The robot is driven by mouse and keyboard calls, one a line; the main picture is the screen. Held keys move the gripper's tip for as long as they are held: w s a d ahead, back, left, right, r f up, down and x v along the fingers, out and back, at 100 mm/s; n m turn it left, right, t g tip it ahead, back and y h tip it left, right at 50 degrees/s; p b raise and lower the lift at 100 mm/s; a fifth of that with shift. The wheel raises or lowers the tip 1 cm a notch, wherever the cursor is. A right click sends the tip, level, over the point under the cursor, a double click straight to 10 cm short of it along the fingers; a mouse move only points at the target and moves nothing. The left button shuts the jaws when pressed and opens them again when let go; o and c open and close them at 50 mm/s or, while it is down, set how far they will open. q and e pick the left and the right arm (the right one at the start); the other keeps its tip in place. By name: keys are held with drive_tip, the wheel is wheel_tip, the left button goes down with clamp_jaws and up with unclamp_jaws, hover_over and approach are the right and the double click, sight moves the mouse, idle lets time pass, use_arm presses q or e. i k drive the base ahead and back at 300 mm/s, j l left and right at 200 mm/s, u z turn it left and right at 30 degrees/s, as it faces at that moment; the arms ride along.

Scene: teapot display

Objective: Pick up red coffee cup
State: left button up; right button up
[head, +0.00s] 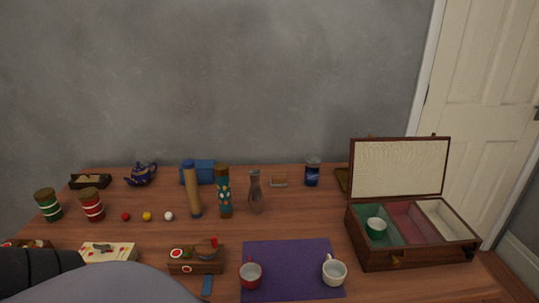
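The red coffee cup (251,276) stands upright on the left front part of a purple mat (290,254), near the front of the table. Its light inside and its handle show, with the handle toward the back. A white cup (334,272) stands on the right side of the same mat, apart from the red one. Neither of my grippers is in view, so I cannot see whether they are open or shut.
A small wooden stand (184,268) is to the left. Tall cylinders, a carafe (256,193), tins and a blue teapot (141,175) stand farther back.

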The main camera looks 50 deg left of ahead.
sight(250, 274)
drive_tip(key=u, duration=1.55)
drive_tip(key=k+j+z, duration=0.1)
drive_tip(key=j+z, duration=0.35)
drive_tip(key=j, duration=0.1)
